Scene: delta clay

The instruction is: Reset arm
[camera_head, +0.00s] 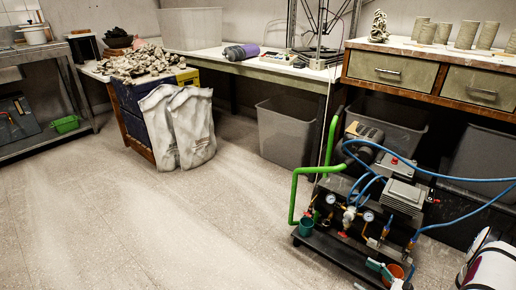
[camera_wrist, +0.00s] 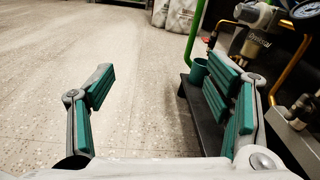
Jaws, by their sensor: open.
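My gripper (camera_wrist: 160,100) is open in the wrist view, with its two green-padded fingers wide apart. Nothing is between them; pale speckled floor (camera_wrist: 145,60) shows through the gap. The right finger overlaps the view of the black base of a pump machine (camera_wrist: 187,88). I cannot tell whether they touch. In the head view, part of my white arm shows at the lower right corner, close to the machine (camera_head: 400,198).
The machine has blue hoses, a green pipe (camera_head: 294,195) and gauges. Grey bins (camera_head: 287,133) stand under the workbench (camera_head: 265,68). White sacks (camera_head: 178,125) lean by a clay-covered table. Drawers (camera_head: 388,72) are at right. The floor at left and centre (camera_head: 130,220) is clear.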

